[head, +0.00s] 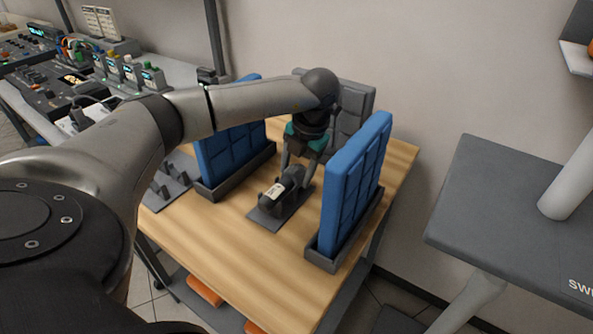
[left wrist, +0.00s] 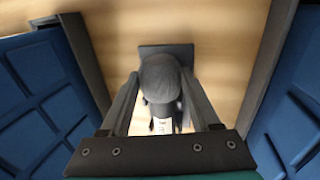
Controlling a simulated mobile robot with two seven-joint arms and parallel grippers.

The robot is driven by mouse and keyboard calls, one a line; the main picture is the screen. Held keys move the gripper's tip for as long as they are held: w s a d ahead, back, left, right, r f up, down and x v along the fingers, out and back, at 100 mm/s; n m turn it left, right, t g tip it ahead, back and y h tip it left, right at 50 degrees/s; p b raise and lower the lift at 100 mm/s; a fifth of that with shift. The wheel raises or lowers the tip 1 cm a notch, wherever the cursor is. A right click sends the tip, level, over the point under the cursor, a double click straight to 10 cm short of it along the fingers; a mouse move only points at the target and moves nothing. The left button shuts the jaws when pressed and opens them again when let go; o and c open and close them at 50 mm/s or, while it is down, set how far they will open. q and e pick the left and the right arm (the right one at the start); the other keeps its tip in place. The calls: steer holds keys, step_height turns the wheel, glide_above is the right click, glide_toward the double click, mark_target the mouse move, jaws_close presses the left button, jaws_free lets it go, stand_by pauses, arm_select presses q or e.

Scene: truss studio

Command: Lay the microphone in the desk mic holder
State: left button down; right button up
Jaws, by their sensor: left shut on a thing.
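The dark microphone (head: 294,176) is between the fingers of my left gripper (head: 290,172), over the desk mic holder. In the left wrist view the microphone (left wrist: 160,78) shows its rounded head, with a white label below it. My left gripper (left wrist: 160,95) is shut on it, one finger on each side. The desk mic holder (head: 262,214) has a flat dark base on the wooden table; part of its base (left wrist: 166,49) shows beyond the microphone head. The microphone hides much of the holder, so I cannot tell whether they touch. My right gripper is out of view.
Blue padded panels in dark stands flank the holder, one on the left (head: 222,158) and one on the right (head: 350,185). A grey panel (head: 355,105) stands behind. The wooden table (head: 235,235) is clear in front. Another dark stand (head: 170,187) lies at left.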

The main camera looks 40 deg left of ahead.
arm_select(q)
steer(key=shift+f, duration=0.1)
steer(key=shift+c, duration=0.6)
jaws_free()
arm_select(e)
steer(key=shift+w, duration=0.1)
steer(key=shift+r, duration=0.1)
arm_select(q)
steer(key=shift+r, duration=0.2)
steer(key=shift+d+r, duration=0.1)
steer(key=shift+r, duration=0.25)
steer(key=p+v, duration=0.3)
steer(key=v, duration=0.8)
steer(key=shift+p, duration=0.4)
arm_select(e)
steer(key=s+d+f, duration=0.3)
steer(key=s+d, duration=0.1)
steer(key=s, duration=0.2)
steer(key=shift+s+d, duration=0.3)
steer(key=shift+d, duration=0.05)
arm_select(q)
steer(key=shift+r, duration=0.15)
